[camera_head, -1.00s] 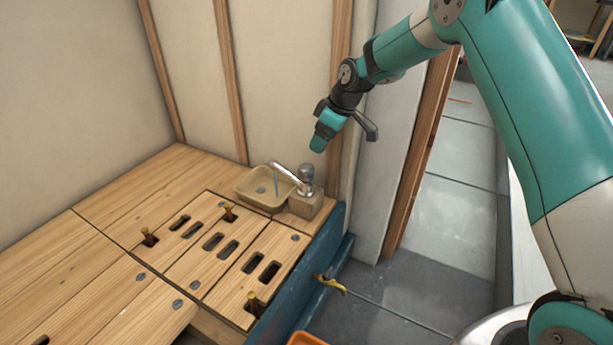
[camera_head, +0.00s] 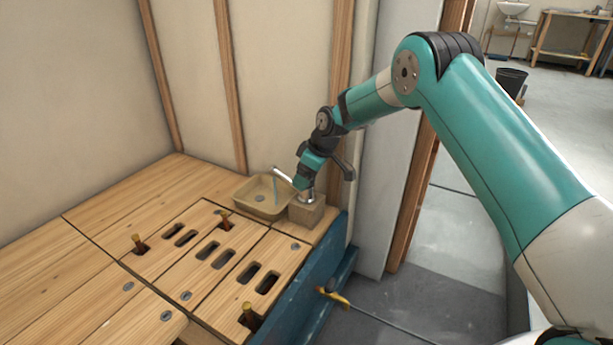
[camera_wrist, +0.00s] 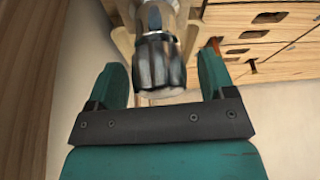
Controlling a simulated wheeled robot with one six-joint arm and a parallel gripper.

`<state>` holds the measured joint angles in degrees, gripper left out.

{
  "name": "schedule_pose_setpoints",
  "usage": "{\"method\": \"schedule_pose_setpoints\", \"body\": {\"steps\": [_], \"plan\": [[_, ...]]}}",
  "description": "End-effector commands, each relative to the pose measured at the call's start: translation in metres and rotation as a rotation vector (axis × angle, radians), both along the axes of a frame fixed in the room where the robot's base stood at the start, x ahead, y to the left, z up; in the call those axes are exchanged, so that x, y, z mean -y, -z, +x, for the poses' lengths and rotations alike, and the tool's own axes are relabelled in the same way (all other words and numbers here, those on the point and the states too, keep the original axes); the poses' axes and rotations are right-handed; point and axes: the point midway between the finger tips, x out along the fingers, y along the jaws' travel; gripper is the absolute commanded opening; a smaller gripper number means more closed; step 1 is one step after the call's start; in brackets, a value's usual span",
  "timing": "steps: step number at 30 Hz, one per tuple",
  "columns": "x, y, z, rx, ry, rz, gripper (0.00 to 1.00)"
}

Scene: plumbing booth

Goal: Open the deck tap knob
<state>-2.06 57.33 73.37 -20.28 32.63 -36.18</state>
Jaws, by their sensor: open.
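The deck tap stands on a wooden block (camera_head: 306,212) at the back right corner of the bench. My gripper (camera_head: 305,186) is over the tap from above and hides the knob in the head view. In the wrist view the ribbed grey knob (camera_wrist: 158,66) sits between the two teal fingers of my gripper (camera_wrist: 165,85), with a gap on each side. The gripper is open and holds nothing.
The wooden bench (camera_head: 95,210) has slots and several brass stubs. A wall stud (camera_head: 342,60) rises close behind the tap. A yellow-handled valve (camera_head: 333,296) sticks out from the blue bench side (camera_head: 312,280). Open floor lies to the right.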

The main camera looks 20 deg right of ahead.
Motion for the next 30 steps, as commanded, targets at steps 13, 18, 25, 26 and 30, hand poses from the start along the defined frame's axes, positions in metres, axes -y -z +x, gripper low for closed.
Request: {"method": "schedule_pose_setpoints", "body": {"steps": [13, 18, 25, 26, 30], "plan": [[0.0009, -0.0039, 0.0002, -0.001, -0.030, 0.000, 0.27], [0.0009, -0.0082, 0.0001, -0.003, -0.177, 0.000, 0.27], [0.0008, -0.0033, 0.0002, 0.000, -0.433, 0.000, 0.27], [0.0007, -0.0027, 0.0002, 0.000, -0.451, 0.000, 0.27], [0.0005, -0.0007, -0.0004, 0.001, -0.489, 0.001, 0.27]]}}
